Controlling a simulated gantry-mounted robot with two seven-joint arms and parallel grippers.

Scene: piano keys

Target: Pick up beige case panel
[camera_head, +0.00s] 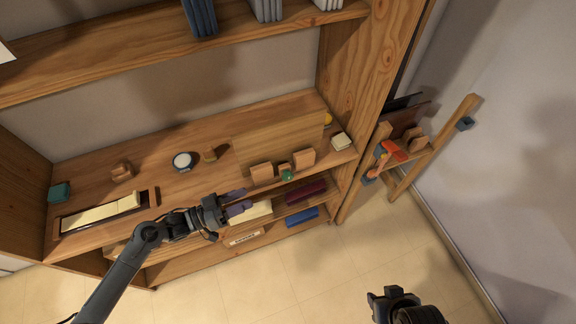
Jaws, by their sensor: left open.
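A flat cream-beige piece (257,211) lies on the lower shelf, partly hidden behind my left gripper; it may be the beige case panel, but I cannot tell for sure. My left gripper (246,200) is open, its two bluish fingers apart and pointing right, in front of the shelf edge. No object shows between the fingers. Long cream pieces (100,213) lie in a wooden tray (151,197) on the upper board at the left. Dark parts of my right arm show at the bottom right, with the gripper (391,294) unclear.
The wooden shelf board holds a round white-faced item (182,161), a teal block (60,191), several wooden blocks and a small cream block (341,141). Dark red (306,190) and blue (301,216) items lie lower. A wooden stand (413,160) is at the right; the floor is clear.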

